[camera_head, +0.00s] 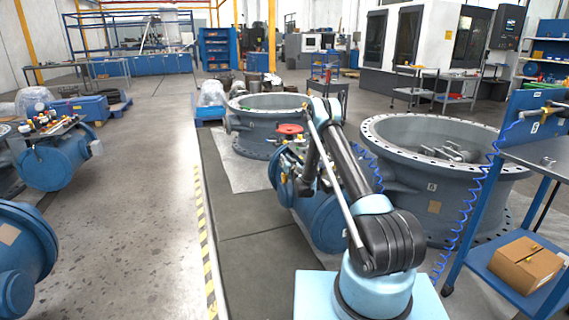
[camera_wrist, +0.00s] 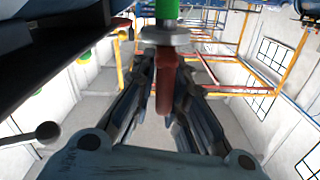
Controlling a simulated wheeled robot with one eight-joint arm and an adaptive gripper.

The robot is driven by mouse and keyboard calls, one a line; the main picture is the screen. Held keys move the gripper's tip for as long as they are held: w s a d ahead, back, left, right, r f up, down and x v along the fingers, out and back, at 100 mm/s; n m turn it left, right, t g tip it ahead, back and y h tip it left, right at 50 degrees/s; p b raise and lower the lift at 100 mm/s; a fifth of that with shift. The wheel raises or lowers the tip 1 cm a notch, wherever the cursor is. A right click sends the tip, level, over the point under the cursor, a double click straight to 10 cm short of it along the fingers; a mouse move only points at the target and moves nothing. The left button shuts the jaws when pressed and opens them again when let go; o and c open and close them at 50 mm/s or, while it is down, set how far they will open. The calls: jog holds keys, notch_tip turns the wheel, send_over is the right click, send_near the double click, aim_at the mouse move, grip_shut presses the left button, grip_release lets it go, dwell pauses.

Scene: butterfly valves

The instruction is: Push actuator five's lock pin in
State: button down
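In the wrist view a red-brown pin (camera_wrist: 166,84) with a rounded end points toward my gripper (camera_wrist: 164,78). A round grey collar (camera_wrist: 168,36) and a green part (camera_wrist: 166,10) lie beyond it. My two fingers stand apart, one on each side of the pin. I cannot tell whether they touch it. In the head view a blue actuator (camera_head: 325,217) lies beside a grey valve body, with a red handwheel (camera_head: 290,129) at its upper end. My arm hides much of it, and my gripper cannot be made out there. I cannot read its number.
A large grey flanged valve body (camera_head: 400,180) stands right of my arm, another (camera_head: 262,125) behind it. A blue trolley (camera_head: 500,255) with a box (camera_head: 525,265) stands at right. Another actuator (camera_head: 55,160) is at left.

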jog(key=shift+s+a+f, duration=0.1)
jog(key=shift+a+f, duration=0.05)
jog(key=shift+f, duration=0.8)
jog(key=shift+a+f, duration=0.1)
jog(key=shift+f, duration=0.85)
jog(key=shift+s, duration=0.1)
jog(key=c, duration=1.7)
grip_release()
jog(key=shift+a+f, duration=0.15)
jog(key=shift+f, duration=0.05)
jog(key=shift+d+r, duration=0.1)
jog(key=shift+d, duration=0.15)
jog(key=shift+s+d, duration=0.15)
jog(key=shift+s, duration=0.2)
jog(key=shift+v, duration=3.3)
